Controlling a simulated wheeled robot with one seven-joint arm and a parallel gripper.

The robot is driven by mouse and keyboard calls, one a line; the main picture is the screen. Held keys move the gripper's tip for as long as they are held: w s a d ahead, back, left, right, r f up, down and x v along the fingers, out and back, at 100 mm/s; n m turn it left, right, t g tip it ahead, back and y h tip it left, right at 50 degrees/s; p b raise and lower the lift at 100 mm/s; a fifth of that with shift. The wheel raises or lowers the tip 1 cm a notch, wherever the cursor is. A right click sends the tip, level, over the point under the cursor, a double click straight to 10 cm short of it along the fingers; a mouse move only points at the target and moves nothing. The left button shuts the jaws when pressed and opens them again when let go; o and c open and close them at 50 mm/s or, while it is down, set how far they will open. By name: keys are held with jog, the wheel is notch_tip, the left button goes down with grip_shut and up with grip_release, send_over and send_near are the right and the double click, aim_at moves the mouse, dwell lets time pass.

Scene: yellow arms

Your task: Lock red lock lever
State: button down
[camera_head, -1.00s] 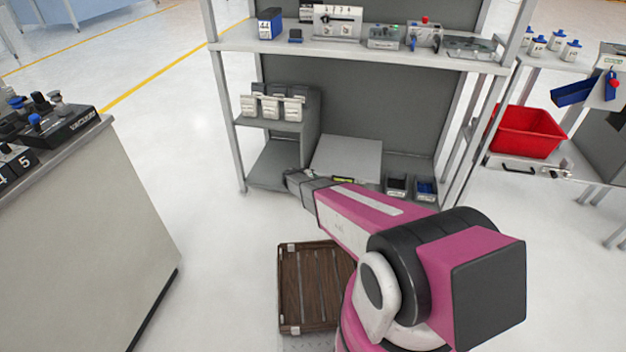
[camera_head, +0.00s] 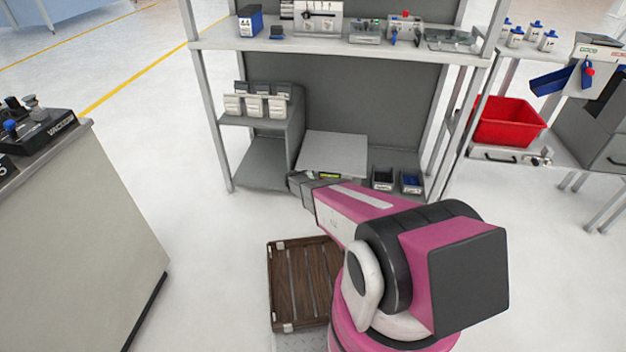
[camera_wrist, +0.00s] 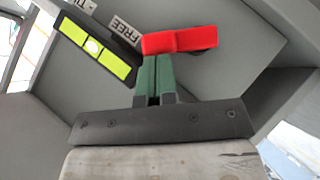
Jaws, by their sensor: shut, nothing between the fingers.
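The red lever (camera_wrist: 180,40) shows in the wrist view as a short red bar at top centre, just beyond my fingertips. My gripper (camera_wrist: 155,62) is shut and empty, its green fingers close together and pointing at the lever. I cannot tell whether they touch it. A label reading FREE (camera_wrist: 122,30) is left of the lever, beside a black strip with a yellow-green face (camera_wrist: 95,48). In the head view, my gripper end (camera_head: 300,184) reaches toward the rack's lower part, near a yellow-green strip (camera_head: 335,175). The red lever cannot be made out there.
The rack (camera_head: 340,46) carries devices above and white bins (camera_head: 255,105) on a lower shelf. Small dark bins (camera_head: 383,180) sit right of the grey panel (camera_head: 335,150). A brown slatted crate (camera_head: 300,290) is below my arm. A cabinet (camera_head: 80,220) stands left, with open floor between.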

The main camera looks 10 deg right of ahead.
jog(key=shift+d, duration=0.1)
jog(key=shift+s+d+m+y, duration=0.1)
jog(key=shift+d+m+y, duration=0.2)
jog(key=shift+y, duration=0.3)
jog(key=shift+a, duration=0.1)
